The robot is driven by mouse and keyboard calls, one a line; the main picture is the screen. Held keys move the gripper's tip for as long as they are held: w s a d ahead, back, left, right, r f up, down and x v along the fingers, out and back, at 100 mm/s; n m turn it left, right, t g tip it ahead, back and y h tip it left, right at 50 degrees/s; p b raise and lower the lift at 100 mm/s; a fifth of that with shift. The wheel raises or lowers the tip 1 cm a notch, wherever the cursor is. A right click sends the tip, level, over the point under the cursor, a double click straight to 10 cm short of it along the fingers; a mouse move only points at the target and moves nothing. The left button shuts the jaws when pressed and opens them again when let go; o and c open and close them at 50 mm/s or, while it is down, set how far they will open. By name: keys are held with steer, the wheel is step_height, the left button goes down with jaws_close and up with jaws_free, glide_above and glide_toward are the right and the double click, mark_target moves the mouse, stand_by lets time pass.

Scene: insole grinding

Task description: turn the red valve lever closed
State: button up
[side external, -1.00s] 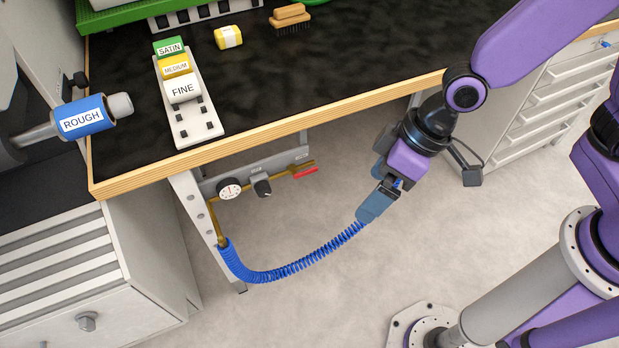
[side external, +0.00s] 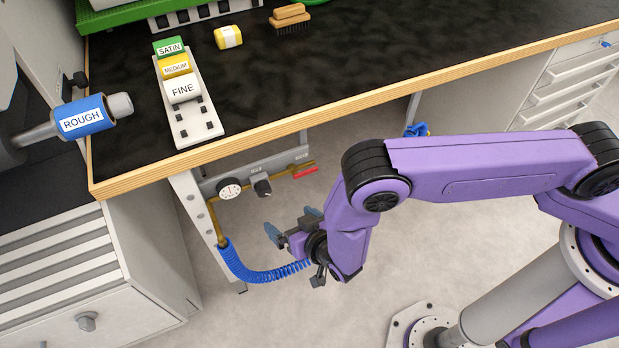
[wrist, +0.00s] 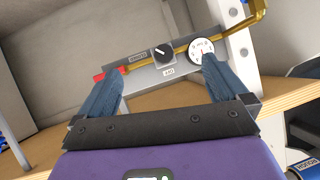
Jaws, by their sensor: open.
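The red valve lever (side external: 305,173) sits at the right end of a brass pipe (side external: 282,175) on a grey panel under the bench front. It lies roughly along the pipe. In the wrist view a small part of the red lever (wrist: 99,76) shows just beyond the left finger, which may hide some of it. My gripper (side external: 293,222) is open and empty, below the panel and short of the lever. In the wrist view its two blue fingers (wrist: 160,88) are spread wide, with the dark knob between them in the picture.
A round gauge (side external: 229,188) and a dark knob (side external: 263,187) sit left of the lever. The wooden bench edge (side external: 330,110) overhangs the panel. A coiled blue hose (side external: 245,268) hangs below and passes behind my wrist. Floor space beneath is open.

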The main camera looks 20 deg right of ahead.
steer(key=s+d+f+t+h, duration=0.1)
steer(key=s+d+f+t, duration=0.1)
steer(key=d+f, duration=0.15)
steer(key=t+h, duration=0.1)
steer(key=t, duration=0.3)
glide_toward(306, 174)
steer(key=w, duration=0.8)
steer(key=shift+r, duration=0.1)
steer(key=c, duration=1)
